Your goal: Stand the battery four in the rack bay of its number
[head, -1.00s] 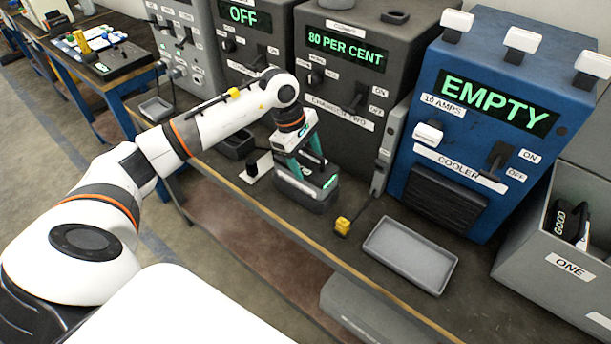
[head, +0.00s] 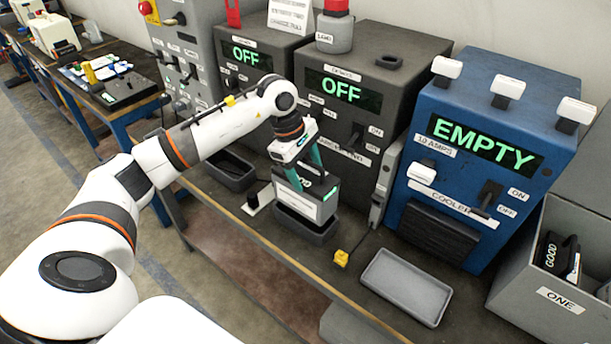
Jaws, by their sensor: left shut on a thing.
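A dark grey battery (head: 307,198) with a white label is held by my left gripper (head: 304,172). The gripper points down with its teal fingers shut on the battery's upper part. The battery is upright, raised over the dark cradle (head: 306,228) in front of the second charger. I cannot tell if its lower edge is clear of the cradle's rim. Its number is not readable. No numbered rack bay can be made out. My right gripper is not in view.
The second charger (head: 345,95) and the first charger both read OFF. The blue cooler (head: 470,165) reads EMPTY. A grey tray (head: 405,287) and a yellow plug (head: 341,258) lie on the bench.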

